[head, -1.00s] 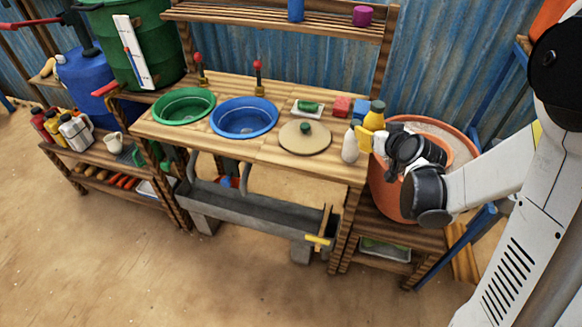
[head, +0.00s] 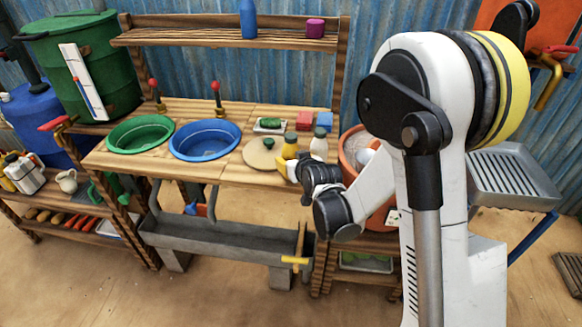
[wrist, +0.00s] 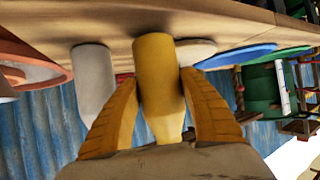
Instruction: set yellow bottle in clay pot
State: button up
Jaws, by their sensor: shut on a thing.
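The yellow bottle (head: 290,149) with a dark green cap is at the right end of the wooden counter. My gripper (head: 290,168) is shut on it; the wrist view shows both yellow fingers around the bottle (wrist: 157,85). Whether its base touches the counter is not clear. The clay pot (head: 378,221), a large terracotta tub, stands just right of the counter, partly hidden behind my arm. Its rim also shows at the left of the wrist view (wrist: 40,60). A pale patch shows inside, but most of the inside is hidden.
A white bottle (head: 319,145) stands close to the yellow bottle, on the pot side. Blue (head: 205,140) and green basins (head: 140,134) lie further left.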

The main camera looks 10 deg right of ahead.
jog(key=shift+f, duration=0.5)
jog(key=shift+f, duration=0.15)
jog(key=o, duration=1.3)
jog(key=shift+o, duration=0.2)
